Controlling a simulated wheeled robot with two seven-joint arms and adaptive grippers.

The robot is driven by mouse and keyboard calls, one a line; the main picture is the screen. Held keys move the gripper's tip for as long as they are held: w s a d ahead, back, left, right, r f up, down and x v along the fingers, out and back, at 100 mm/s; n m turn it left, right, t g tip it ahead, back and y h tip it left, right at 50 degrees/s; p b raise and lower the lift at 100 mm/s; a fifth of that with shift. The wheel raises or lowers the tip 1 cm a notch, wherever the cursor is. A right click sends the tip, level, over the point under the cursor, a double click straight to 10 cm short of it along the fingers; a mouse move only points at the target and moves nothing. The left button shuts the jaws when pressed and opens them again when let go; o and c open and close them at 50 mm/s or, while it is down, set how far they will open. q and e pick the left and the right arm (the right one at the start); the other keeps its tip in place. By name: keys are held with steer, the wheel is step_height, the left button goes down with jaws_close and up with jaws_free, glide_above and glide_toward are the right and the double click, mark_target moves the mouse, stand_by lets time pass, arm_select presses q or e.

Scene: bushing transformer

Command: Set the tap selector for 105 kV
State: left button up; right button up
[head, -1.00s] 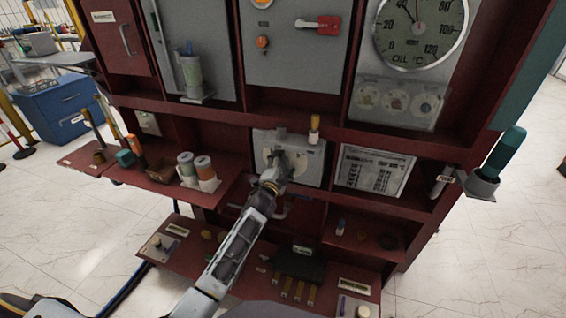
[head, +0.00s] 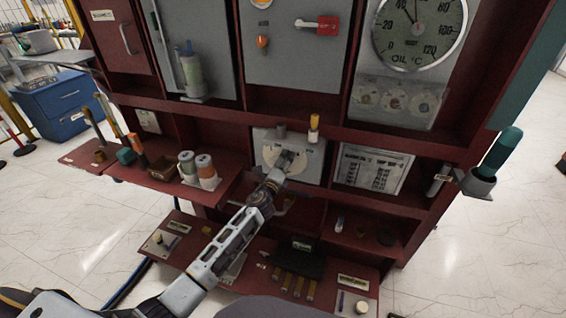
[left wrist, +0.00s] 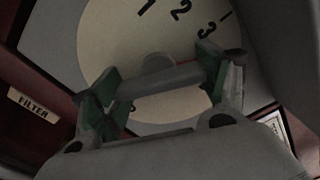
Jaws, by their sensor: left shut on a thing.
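The tap selector is a pale round dial (head: 268,152) on a grey plate in the cabinet's middle bay. In the left wrist view the dial (left wrist: 110,40) shows black numbers 1, 2 and 3 along its upper right; other marks are hidden or too dark. A grey bar handle (left wrist: 160,82) crosses the dial, tilted up to the right. My left gripper (head: 286,160) is at the dial and shut on this handle, its green-padded fingers at the two ends. A printed plate with a table (head: 372,168) stands right of the selector; its values are too small to read. My right gripper is not in view.
The left shelf holds two capped cylinders (head: 197,168) and several tools. A lower shelf holds a black block (head: 297,259) with several brass pins. A teal-handled item (head: 497,155) sticks out at the right.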

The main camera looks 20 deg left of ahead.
arm_select(q)
steer(key=shift+m, duration=0.4)
steer(key=o, duration=1)
steer(key=shift+s+a, duration=0.15)
steer(key=shift+s, duration=2.85)
steer(key=shift+s+a, duration=0.1)
steer(key=shift+s, duration=2.85)
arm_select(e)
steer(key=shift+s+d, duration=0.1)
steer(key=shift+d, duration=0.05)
arm_select(q)
steer(key=shift+f, duration=0.1)
